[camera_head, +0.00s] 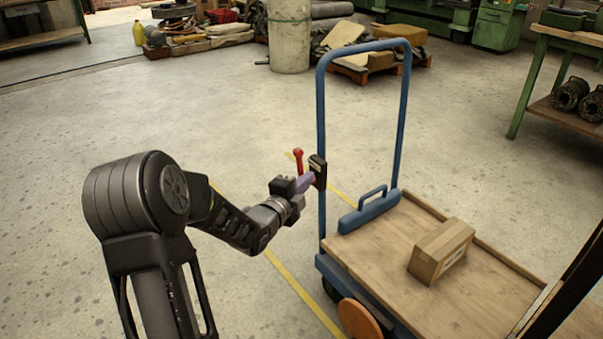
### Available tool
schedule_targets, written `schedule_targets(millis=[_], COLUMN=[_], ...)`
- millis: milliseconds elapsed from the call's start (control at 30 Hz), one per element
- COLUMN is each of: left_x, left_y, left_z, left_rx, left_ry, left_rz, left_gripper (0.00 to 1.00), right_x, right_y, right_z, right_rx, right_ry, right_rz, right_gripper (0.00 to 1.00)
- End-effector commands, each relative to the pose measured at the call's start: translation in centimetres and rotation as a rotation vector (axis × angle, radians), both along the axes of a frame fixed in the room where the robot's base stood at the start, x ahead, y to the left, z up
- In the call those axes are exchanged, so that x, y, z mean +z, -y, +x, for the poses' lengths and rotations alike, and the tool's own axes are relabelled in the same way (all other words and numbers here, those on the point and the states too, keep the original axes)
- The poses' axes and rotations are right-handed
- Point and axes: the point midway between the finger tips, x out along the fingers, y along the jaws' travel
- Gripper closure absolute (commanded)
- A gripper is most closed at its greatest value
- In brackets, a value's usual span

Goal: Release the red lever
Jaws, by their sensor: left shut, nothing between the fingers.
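A red lever (298,160) with a round knob stands upright by the left post of a blue cart handle (322,110). A small black block (318,172) sits on that post, just right of the lever. My left gripper (309,182) is at the lever's lower end, by the block. Its purple-grey fingers are shut with nothing between them. The gripper hides the lever's base, and I cannot tell whether the fingers touch the lever or the block. My right gripper is not in view.
A dark bar crosses the lower right corner. Concrete floor left of the cart is clear. A green workbench (560,105) stands at right.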

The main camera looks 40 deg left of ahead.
Motion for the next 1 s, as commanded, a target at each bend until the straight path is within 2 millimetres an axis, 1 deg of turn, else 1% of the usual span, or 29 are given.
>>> schedule_targets(millis=[33, 100, 167, 200, 300, 400, 500, 1000], left_x=[-0.4, -0.4, -0.6, -0.7, -0.9, -1.0, -1.0, -0.9], left_y=[-0.2, -0.4, -0.5, -1.2, -2.9, -3.8, -4.3, -4.4], left_z=[1.1, 2.6, 3.7, 3.9, 3.9, 4.0, 4.1, 4.1], left_rx=[0.0, -0.001, 0.0, 0.005, 0.006, 0.003, 0.002, 0.001], left_ry=[0.002, 0.002, 0.001, 0.001, -0.001, 0.001, 0.001, -0.002], left_rz=[-0.001, 0.0, -0.001, 0.001, -0.001, -0.001, 0.0, -0.008], left_gripper=[1.0, 1.0, 1.0, 1.0, 1.0, 1.0, 1.0, 1.0], right_x=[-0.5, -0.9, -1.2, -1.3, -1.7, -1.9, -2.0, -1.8], right_y=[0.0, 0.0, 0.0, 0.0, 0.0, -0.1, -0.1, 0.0], right_z=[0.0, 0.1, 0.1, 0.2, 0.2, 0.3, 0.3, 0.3], right_rx=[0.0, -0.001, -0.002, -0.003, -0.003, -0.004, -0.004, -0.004], right_ry=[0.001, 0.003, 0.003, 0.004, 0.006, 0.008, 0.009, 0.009], right_rz=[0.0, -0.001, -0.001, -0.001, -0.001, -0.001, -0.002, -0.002], right_gripper=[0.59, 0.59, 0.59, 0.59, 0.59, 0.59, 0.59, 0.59])
